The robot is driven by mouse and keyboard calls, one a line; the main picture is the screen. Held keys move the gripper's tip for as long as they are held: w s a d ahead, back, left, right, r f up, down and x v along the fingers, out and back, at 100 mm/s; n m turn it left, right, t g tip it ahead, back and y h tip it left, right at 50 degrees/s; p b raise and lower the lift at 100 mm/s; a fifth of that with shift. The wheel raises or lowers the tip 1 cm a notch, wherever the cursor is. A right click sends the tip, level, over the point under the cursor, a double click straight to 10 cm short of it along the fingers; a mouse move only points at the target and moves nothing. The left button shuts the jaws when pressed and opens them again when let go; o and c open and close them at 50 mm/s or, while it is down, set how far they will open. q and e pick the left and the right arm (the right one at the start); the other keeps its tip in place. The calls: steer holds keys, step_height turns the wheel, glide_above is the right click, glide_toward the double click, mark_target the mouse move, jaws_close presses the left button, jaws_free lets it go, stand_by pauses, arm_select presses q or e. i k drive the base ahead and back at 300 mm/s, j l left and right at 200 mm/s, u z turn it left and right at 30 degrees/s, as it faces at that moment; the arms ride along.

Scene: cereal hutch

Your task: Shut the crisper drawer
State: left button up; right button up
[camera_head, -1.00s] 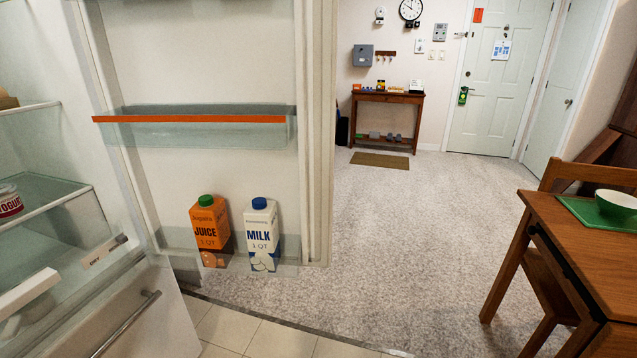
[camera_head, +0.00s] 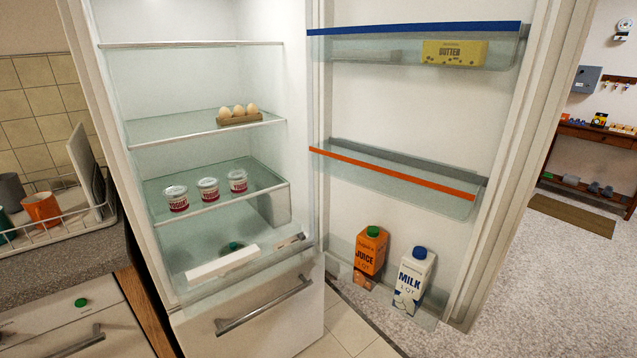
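The crisper drawer is the clear bin low in the open fridge, with a white handle bar (camera_head: 222,263) and a small label strip (camera_head: 290,241) at its front. Its front appears to stand forward of the glass shelf above (camera_head: 225,195), though its clear walls make the exact opening hard to judge. A dark green round item (camera_head: 232,247) shows behind the handle bar. Neither of my grippers is in view.
The fridge door stands wide open at right, holding butter (camera_head: 454,53), a juice carton (camera_head: 370,256) and a milk carton (camera_head: 413,281). Yogurt cups (camera_head: 208,190) and eggs (camera_head: 238,114) sit on shelves. A closed lower drawer has a metal handle (camera_head: 264,305). A counter with a dish rack (camera_head: 62,226) is at left.

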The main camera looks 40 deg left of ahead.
mark_target(207, 272)
steer(key=u, duration=1.65)
